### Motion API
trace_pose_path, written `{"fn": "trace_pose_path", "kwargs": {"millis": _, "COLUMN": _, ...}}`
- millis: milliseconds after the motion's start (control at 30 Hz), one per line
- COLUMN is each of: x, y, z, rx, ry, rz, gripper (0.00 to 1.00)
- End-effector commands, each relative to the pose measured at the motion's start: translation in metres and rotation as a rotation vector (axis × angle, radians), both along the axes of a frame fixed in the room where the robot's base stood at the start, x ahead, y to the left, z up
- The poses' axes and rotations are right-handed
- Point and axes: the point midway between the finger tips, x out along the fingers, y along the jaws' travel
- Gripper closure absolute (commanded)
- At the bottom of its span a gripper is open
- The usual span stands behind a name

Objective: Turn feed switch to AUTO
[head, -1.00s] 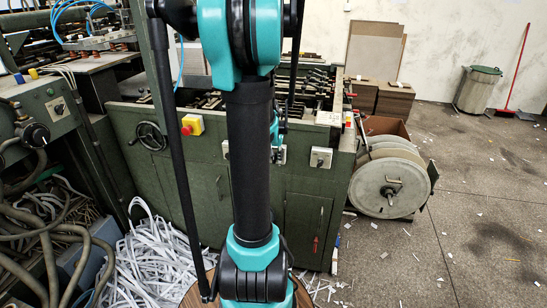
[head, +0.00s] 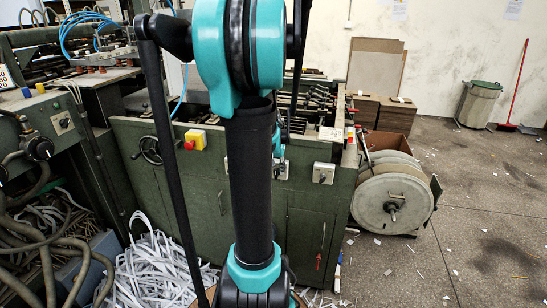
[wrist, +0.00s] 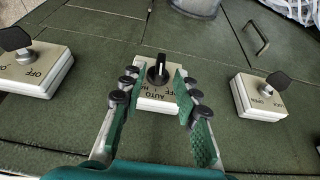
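In the wrist view, the feed switch (wrist: 158,69) is a black knob with a white pointer line on a white box marked AUTO, OFF and a partly covered word. The pointer runs roughly up the picture; which label it marks is unclear. My gripper (wrist: 155,83) is open, its green-padded fingers to either side of the switch box. The knob lies between the fingertips, with gaps at both sides; no grip on it shows. In the head view, my arm hides most of my gripper and the middle of the machine front.
In the wrist view, one paddle switch (wrist: 28,65) marked OFF is at left and another (wrist: 263,95) marked OPEN at right. In the head view, a yellow-and-red button (head: 195,139), a handwheel (head: 150,150) and a large reel (head: 392,205) stand nearby. Paper strips (head: 150,265) cover the floor.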

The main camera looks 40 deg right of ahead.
Motion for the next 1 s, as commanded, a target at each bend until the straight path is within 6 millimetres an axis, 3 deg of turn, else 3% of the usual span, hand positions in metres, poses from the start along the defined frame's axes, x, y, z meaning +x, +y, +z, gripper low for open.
{"fn": "trace_pose_path", "kwargs": {"millis": 500, "x": -0.020, "y": 0.023, "z": 0.073, "rx": 0.000, "ry": 0.000, "rz": 0.001, "gripper": 0.69}}
{"fn": "trace_pose_path", "kwargs": {"millis": 700, "x": -0.023, "y": 0.026, "z": 0.084, "rx": 0.000, "ry": 0.000, "rz": 0.000, "gripper": 0.69}}
{"fn": "trace_pose_path", "kwargs": {"millis": 1000, "x": -0.023, "y": 0.027, "z": 0.085, "rx": 0.000, "ry": 0.000, "rz": 0.000, "gripper": 0.69}}
